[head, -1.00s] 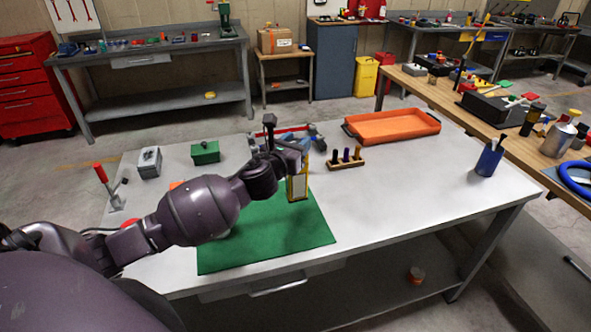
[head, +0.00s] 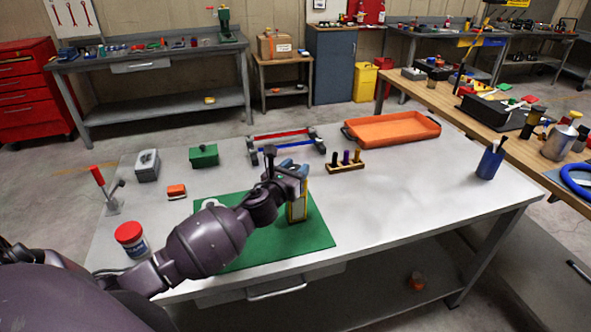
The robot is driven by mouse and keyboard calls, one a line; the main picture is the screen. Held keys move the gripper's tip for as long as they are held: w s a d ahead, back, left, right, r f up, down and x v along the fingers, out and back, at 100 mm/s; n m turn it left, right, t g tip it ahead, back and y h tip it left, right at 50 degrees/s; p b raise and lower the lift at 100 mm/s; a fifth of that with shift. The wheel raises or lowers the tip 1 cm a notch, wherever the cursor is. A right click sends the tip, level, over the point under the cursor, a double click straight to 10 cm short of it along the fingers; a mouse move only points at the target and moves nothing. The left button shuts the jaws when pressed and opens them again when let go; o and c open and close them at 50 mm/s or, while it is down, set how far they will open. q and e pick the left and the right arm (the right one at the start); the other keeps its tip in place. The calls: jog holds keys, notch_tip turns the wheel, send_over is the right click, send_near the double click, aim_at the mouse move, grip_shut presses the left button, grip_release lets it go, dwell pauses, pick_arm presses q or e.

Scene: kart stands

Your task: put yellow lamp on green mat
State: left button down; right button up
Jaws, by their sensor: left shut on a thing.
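The yellow lamp (head: 297,209), a boxy yellow body with a pale panel, is upright over the right part of the green mat (head: 287,244). My left gripper (head: 291,178) is shut on its upper part from above. The lamp's base appears at or just above the mat; I cannot tell if it touches. My left arm hides the mat's middle and part of its left side. A white round thing (head: 211,203) shows at the mat's far left, partly behind my arm. My right gripper is not in view.
A red-lidded jar (head: 131,238), an orange block (head: 176,191), a green box (head: 203,155) and a red-handled clamp (head: 104,188) are at left. A red and blue rack (head: 285,147), a peg block (head: 346,165) and an orange tray (head: 393,127) stand behind.

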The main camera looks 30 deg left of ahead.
pick_arm(q)
jog(key=c, duration=0.6)
grip_release()
jog(key=shift+c, duration=0.2)
jog(key=shift+r, duration=0.1)
jog(key=s, duration=1.2)
jog(key=shift+d, duration=0.45)
